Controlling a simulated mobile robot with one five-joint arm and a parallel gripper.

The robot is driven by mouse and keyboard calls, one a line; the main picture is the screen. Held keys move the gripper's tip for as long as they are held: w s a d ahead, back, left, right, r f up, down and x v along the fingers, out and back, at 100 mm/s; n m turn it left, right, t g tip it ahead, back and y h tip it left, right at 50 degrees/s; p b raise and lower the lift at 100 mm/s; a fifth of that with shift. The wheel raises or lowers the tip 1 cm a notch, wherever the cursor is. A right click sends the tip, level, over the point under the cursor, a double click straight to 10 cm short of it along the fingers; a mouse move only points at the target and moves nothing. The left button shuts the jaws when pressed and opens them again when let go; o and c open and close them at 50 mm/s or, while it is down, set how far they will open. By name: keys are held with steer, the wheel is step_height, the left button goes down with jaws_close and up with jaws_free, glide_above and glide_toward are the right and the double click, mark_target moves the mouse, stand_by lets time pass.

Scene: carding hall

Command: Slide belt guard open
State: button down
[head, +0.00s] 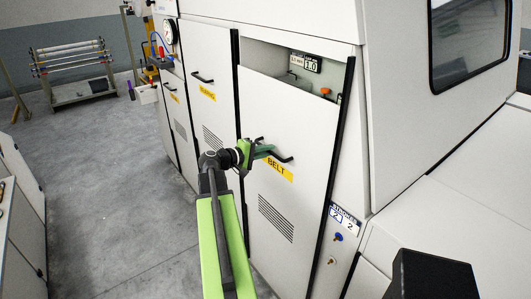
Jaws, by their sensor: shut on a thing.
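The belt guard (285,125) is a tall off-white panel on the machine's front, with a yellow BELT label, a slotted vent low down and a black bar handle (284,158). My gripper (264,151), with green fingers, reaches the handle from the left and is shut on it. The fingers hide part of the handle. Above the guard's top edge is an open recess (285,63). In it show a small numbered plate (305,62) and an orange knob (325,91).
Another panel (208,80) with its own black handle stands to the left. Black upright strips edge the guard. A blue knob (339,237) sits low on the right. Grey floor (130,190) is open to the left. A cabinet (20,220) stands at the left edge, a roller rack (75,75) farther back.

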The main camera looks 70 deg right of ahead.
step_height(320, 180, down, 51)
steer(key=b, duration=4.7)
steer(key=shift+d+b, duration=0.25)
steer(key=shift+b, duration=0.15)
steer(key=shift+w+r, duration=0.1)
steer(key=c, duration=1.5)
jaws_free()
steer(key=shift+o, duration=0.2)
steer(key=shift+a, duration=0.1)
steer(key=p+v, duration=0.3)
steer(key=v, duration=1.4)
steer(key=shift+a, duration=0.2)
